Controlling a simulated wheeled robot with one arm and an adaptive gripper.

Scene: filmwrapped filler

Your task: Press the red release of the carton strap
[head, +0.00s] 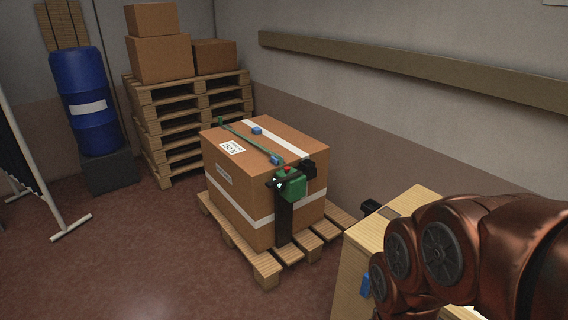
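A large brown carton (232,185) with white tape bands sits on a low wooden pallet (265,272) in the middle of the head view. A green strap (240,137) runs across its top. A green housing (291,185) with black parts sits at the carton's near upper edge, above a dark upright piece (284,222) on the near side. A small red release (287,168) shows on top of the housing; whether it is pressed is too small to tell. My copper-coloured arm is at the lower right, apart from the carton. My gripper is not in view.
A light wooden cabinet (383,229) stands between the carton and my arm. Stacked pallets (185,132) with brown boxes (160,58) and a blue drum (88,95) stand behind. A white-framed stand (72,227) is at left. Floor (150,255) left of the carton is clear.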

